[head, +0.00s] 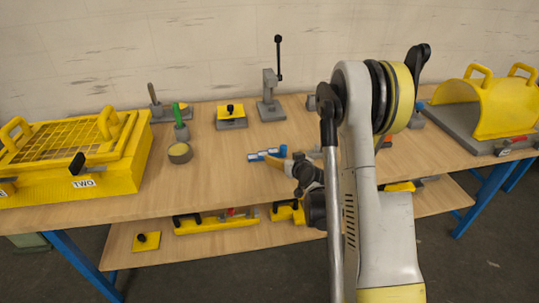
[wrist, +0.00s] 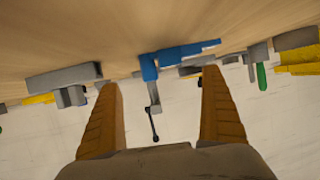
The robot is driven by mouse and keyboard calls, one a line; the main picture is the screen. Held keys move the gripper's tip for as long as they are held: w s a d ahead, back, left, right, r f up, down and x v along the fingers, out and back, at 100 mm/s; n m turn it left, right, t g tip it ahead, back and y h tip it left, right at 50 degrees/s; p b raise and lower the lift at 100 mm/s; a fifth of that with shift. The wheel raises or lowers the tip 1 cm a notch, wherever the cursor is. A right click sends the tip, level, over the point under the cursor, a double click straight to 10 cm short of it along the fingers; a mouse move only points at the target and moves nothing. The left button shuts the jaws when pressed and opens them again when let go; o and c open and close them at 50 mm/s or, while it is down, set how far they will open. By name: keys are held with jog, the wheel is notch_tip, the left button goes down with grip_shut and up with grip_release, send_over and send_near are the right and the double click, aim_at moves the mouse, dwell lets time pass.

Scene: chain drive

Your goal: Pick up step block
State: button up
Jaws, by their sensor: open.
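A blue piece with a stepped outline, which looks like the step block (head: 258,156), lies on the wooden table near its middle. In the wrist view the blue step block (wrist: 185,53) shows beyond the fingertips, between the two fingers and reaching toward the right one. My gripper (wrist: 160,78) is open, with nothing between its orange fingers. In the head view one orange finger of my gripper (head: 270,160) shows just in front of the block and partly overlaps it. The other finger is hard to make out. I cannot tell whether a finger touches the block.
A grey lever clamp (head: 270,108) stands behind the block. A yellow mesh box (head: 75,165) fills the left end; a yellow curved guard (head: 490,105) stands at the right. Table between tin and block is clear.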

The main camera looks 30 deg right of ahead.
aim_at(277, 150)
jog(key=x, duration=0.2)
jog(key=shift+w+p, duration=0.3)
jog(key=b+x, duration=0.2)
jog(key=x, duration=0.3)
jog(key=shift+a+b, duration=0.1)
jog(key=shift+b, duration=0.2)
jog(key=shift+r, duration=0.15)
jog(key=c, duration=1.5)
